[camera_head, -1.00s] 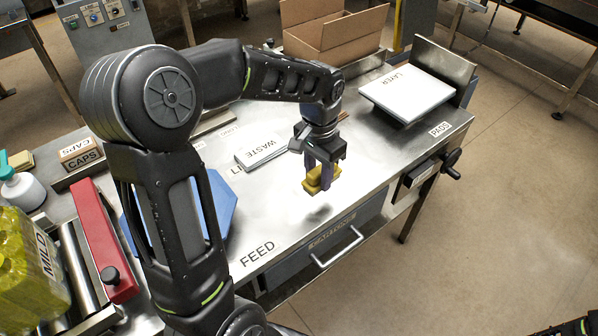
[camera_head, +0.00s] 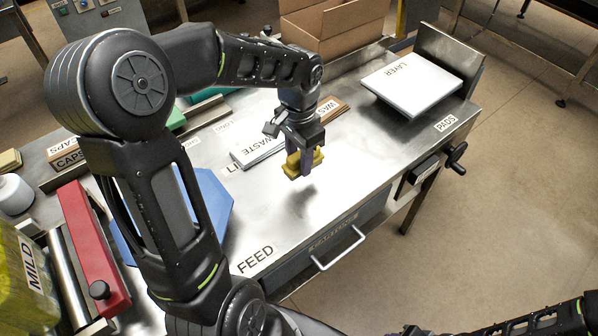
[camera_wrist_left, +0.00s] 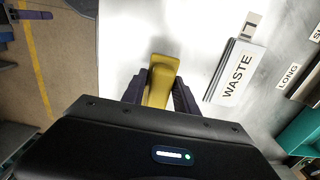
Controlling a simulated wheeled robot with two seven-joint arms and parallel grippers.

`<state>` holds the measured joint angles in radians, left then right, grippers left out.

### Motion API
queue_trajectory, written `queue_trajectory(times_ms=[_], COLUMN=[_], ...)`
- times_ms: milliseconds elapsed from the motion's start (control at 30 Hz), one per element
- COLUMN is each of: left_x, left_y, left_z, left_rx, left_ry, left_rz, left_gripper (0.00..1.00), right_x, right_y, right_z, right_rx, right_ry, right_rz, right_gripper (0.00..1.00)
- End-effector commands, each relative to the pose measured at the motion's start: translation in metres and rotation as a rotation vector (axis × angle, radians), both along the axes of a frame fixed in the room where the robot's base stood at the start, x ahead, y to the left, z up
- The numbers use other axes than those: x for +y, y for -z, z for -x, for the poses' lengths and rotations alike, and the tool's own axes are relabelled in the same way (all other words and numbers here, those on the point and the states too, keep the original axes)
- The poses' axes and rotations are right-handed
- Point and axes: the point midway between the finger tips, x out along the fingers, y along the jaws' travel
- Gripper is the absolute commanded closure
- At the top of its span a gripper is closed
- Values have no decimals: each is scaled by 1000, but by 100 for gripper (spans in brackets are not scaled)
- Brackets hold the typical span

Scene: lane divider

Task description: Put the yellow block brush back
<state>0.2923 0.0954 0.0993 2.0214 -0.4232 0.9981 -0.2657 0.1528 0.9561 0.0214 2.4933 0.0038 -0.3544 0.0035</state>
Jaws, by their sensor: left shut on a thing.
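The yellow block brush (camera_head: 304,162) is between the fingers of my left gripper (camera_head: 299,168), which is shut on it. In the head view the gripper holds it above the steel table (camera_head: 280,225), with a shadow on the metal below. The brush (camera_wrist_left: 160,80) also shows in the left wrist view, between the two dark fingers, with its lower part hidden by the gripper body. My right arm shows only in part at the lower right of the head view, and its gripper cannot be made out.
Flat WASTE sheets (camera_head: 258,150) lie just left of the brush. A wooden block (camera_head: 332,110) is behind. White LAYER pads (camera_head: 411,84) lie at the right, and an open cardboard box (camera_head: 335,30) stands at the back. The table's front near FEED (camera_head: 255,261) is clear.

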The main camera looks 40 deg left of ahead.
Motion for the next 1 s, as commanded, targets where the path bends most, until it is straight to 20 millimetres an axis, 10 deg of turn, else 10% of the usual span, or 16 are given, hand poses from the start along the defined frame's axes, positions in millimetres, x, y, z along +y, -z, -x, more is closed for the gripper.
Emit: queue_trajectory(times_ms=[1000], left_x=[0], left_y=[50], left_z=[0], left_rx=[-1], left_ry=[0], left_rz=[-1], left_gripper=[100], right_x=[0], right_y=[-6], right_z=[1], right_rx=[3], right_ry=[1], right_rz=[3], right_gripper=[64])
